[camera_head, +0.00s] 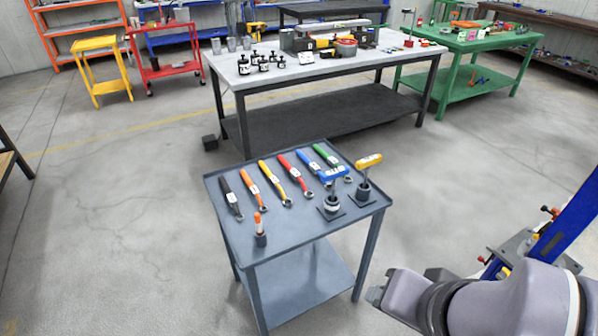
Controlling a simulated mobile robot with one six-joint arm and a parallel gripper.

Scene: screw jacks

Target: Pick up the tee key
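One tee key has a yellow handle (369,160) and stands farther right. The other tee key has a blue handle (334,174) and stands a little nearer and left. Their shafts go down into the holders (362,192) and (331,206), so the lower ends are hidden. My arm shows at the lower right, beside and apart from the cart. I cannot make out my gripper's fingers in this view.
Several wrenches with coloured handles lie in a row along the cart's back, including an orange one (250,184). A small orange-topped tool (259,225) stands at the front left. A large workbench (300,78) with black screw jacks (262,60) stands behind. Floor left of the cart is clear.

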